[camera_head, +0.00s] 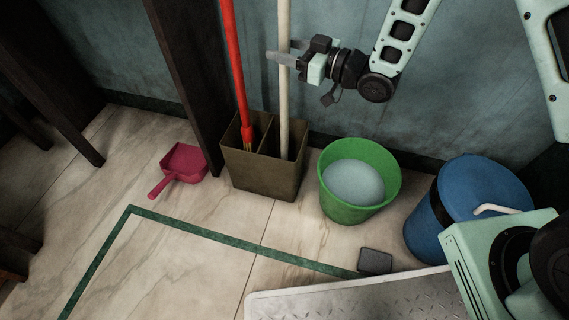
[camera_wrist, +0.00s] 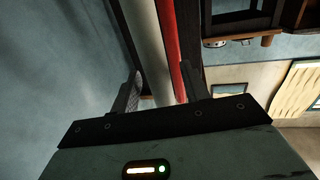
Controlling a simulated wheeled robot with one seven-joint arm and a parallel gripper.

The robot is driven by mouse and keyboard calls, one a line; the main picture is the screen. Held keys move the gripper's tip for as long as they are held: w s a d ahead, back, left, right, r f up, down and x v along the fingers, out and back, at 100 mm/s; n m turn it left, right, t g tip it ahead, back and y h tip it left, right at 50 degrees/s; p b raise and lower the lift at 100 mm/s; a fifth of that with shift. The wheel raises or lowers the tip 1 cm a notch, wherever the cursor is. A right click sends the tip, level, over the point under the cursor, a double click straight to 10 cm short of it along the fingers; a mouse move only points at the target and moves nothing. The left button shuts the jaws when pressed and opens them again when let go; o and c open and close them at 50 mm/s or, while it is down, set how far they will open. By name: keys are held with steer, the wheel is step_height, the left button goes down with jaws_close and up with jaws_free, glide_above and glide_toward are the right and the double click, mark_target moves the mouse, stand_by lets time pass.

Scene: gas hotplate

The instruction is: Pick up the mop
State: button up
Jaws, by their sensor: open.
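A cream pole (camera_head: 284,105) and a red pole (camera_head: 237,75) stand nearly upright in a brown two-part bin (camera_head: 262,175). The cream pole is in the right compartment and the red one in the left. Their lower ends are mostly hidden in the bin, so I cannot tell for certain which is the mop. My gripper (camera_head: 288,52) is open at the upper part of the cream pole, one finger on either side. In the wrist view, the cream pole (camera_wrist: 150,50) passes between the fingers (camera_wrist: 162,88), with the red pole (camera_wrist: 169,40) just beyond it.
A green bucket (camera_head: 340,211) stands right of the bin, and a blue barrel (camera_head: 430,230) is farther right. A pink dustpan (camera_head: 184,163) lies on the floor to the left. A dark wooden post (camera_head: 185,80) stands close by the red pole. The wall is close behind.

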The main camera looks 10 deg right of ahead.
steer(key=shift+w+a, duration=0.1)
steer(key=shift+a, duration=0.05)
steer(key=c, duration=1)
steer(key=shift+r, duration=0.1)
jaws_close()
